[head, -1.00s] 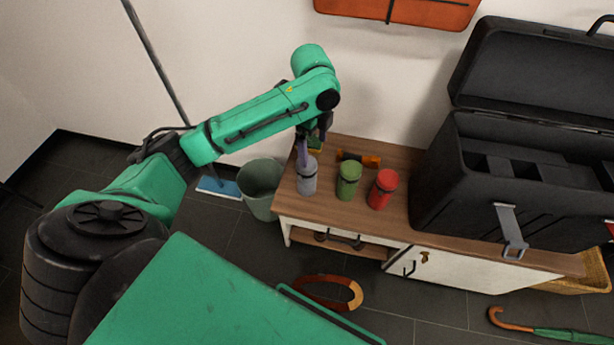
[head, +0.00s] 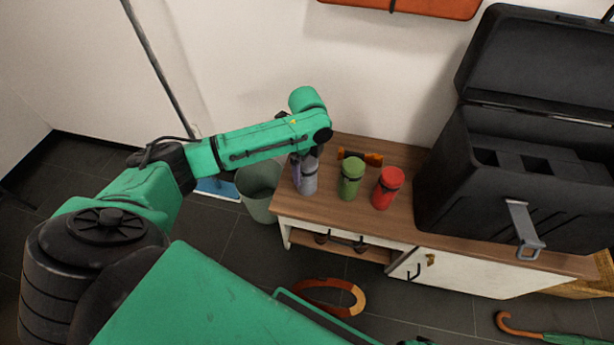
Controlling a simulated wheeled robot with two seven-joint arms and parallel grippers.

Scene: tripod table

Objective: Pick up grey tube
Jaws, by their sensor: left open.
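The grey tube (head: 308,184) stands upright near the left end of the wooden cabinet top. My left gripper (head: 303,168) is over the tube's upper part, with its purple finger on the tube's left side. It is open. The wrist partly hides the tube's top, and I cannot tell whether the fingers touch it. My right gripper is out of view.
A green tube (head: 350,181) and a red tube (head: 386,190) stand to the right on the cabinet (head: 345,218). An orange and black object (head: 368,158) lies behind them. A large open black case (head: 490,195) fills the right side. A bin (head: 258,190) stands left.

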